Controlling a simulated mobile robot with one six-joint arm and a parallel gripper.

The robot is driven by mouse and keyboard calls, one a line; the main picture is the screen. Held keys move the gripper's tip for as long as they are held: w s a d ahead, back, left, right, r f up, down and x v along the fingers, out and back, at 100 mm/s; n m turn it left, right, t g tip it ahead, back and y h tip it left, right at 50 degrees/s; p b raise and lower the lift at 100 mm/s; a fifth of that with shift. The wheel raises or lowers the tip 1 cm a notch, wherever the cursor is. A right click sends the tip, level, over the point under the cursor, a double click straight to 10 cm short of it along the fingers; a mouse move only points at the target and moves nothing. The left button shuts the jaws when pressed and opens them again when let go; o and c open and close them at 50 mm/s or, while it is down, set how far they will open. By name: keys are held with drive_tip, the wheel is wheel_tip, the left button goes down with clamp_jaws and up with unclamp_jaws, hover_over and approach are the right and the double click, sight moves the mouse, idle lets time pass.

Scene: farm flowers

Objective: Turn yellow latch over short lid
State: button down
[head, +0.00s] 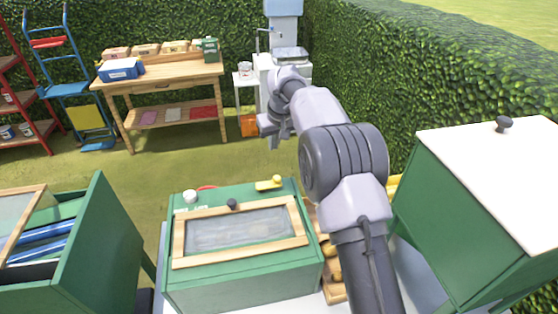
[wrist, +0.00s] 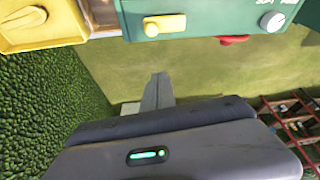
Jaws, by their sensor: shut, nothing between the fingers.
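The yellow latch (head: 269,184) is a small bar with a rounded end on the back right of the green box's top (head: 232,192). It also shows at the top of the wrist view (wrist: 165,25). A wood-framed mesh lid (head: 290,207) with a dark knob lies closed on the box in front of the latch; I cannot tell whether it is the short lid. My gripper (head: 273,144) is beyond the box, apart from the latch. In the wrist view its fingers (wrist: 158,80) are together and empty, with grass behind them.
A white knob (head: 190,197) and a red part (head: 207,187) are left of the latch. A green bin (head: 85,245) stands left, a white-lidded green box (head: 462,210) right. A wooden workbench (head: 165,78) stands behind, with open grass between. A hedge (head: 440,80) borders the right.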

drive_tip(key=b, duration=0.3)
hover_over(269, 184)
drive_tip(key=w+d, duration=0.2)
drive_tip(key=w, duration=0.1)
wheel_tip(269, 184, down, 10)
drive_tip(key=shift+w+a+f, duration=0.1)
drive_tip(key=shift+w, duration=0.05)
drive_tip(key=shift+s+f, duration=0.1)
drive_tip(key=shift+s, duration=0.25)
